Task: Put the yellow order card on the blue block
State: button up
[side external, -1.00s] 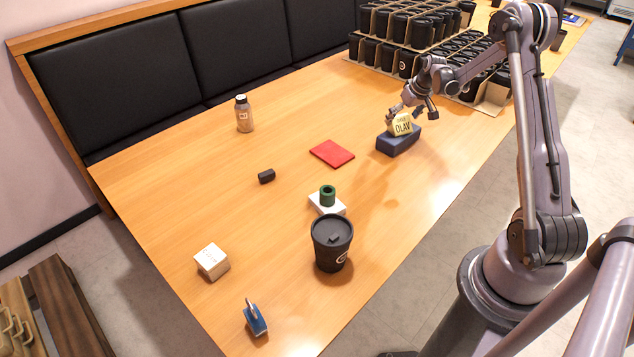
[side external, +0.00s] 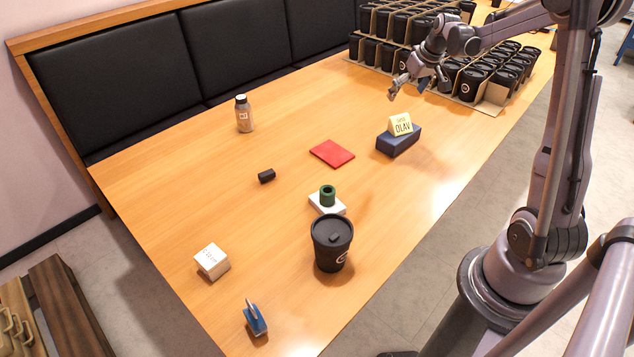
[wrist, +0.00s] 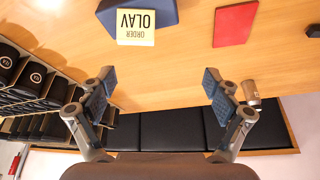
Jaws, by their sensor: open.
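The yellow order card (side external: 401,124) stands on top of the blue block (side external: 397,145), its printed face reading OLAV. In the wrist view the card (wrist: 136,27) appears upside down in front of the blue block (wrist: 172,14). My gripper (side external: 392,92) is open and empty, behind and above the card, apart from it. In the wrist view the two fingers of my gripper (wrist: 160,84) are spread wide with nothing between them.
Cardboard trays of black cups (side external: 480,75) stand close behind my gripper. A red flat item (side external: 332,153), a green ring on a white base (side external: 327,199), a black lidded cup (side external: 332,242) and a bottle (side external: 244,114) are on the table.

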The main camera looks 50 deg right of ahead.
jog(key=a+r+n, duration=0.1)
jog(key=a+r, duration=0.4)
jog(key=a, duration=0.8)
jog(key=s+a+n+t+y, duration=0.1)
jog(key=s+a, duration=0.5)
jog(key=a, duration=0.5)
jog(key=s+a+n+t, duration=0.1)
jog(key=s+a+n, duration=0.1)
jog(key=s+a, duration=0.5)
jog(key=a+f, duration=0.1)
jog(key=a, duration=0.2)
jog(key=shift+s+a+t+y, duration=0.2)
jog(key=shift+a+t+y, duration=0.2)
